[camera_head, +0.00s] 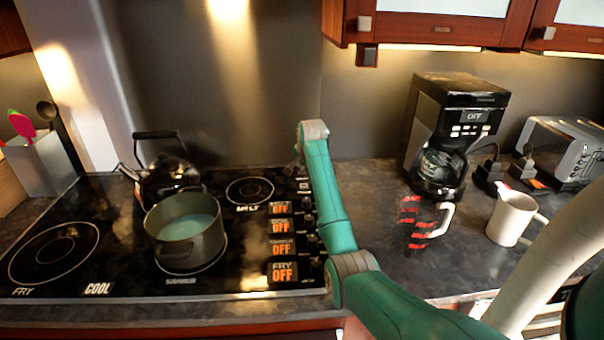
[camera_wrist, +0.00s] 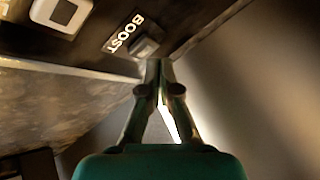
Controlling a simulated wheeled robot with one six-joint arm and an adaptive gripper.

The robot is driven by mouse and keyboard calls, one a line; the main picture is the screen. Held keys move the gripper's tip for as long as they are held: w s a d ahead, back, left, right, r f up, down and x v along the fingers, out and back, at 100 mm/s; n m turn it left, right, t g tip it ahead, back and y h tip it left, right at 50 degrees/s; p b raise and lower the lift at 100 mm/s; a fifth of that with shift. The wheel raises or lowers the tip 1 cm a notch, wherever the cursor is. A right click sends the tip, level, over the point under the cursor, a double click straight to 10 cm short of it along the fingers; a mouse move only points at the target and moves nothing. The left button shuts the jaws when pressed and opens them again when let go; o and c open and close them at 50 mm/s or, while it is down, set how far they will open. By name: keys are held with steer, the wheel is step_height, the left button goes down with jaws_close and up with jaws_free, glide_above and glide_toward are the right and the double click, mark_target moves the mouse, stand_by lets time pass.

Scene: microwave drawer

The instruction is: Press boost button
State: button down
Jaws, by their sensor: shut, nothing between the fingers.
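The boost button (camera_wrist: 143,47) is a small grey block on a dark panel in the wrist view, beside the white "BOOST" lettering (camera_wrist: 123,33). My gripper (camera_wrist: 159,66) is shut, with its fingertips together and nothing between them. In the picture the tips are just below and right of the button. I cannot tell whether they touch it. In the head view my arm rises over the right side of the cooktop, and neither the fingers nor the boost button can be made out.
A light square button (camera_wrist: 62,11) sits on the same panel. Wooden cabinets (camera_head: 440,30) hang above.

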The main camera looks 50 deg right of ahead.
mark_target(302, 173)
steer(key=shift+f, duration=0.2)
stand_by(0.5)
steer(key=shift+f, duration=0.25)
steer(key=shift+f, duration=0.25)
stand_by(0.6)
steer(key=shift+r, duration=0.7)
steer(key=shift+r, duration=0.1)
steer(key=shift+r, duration=2.9)
steer(key=shift+a, duration=0.1)
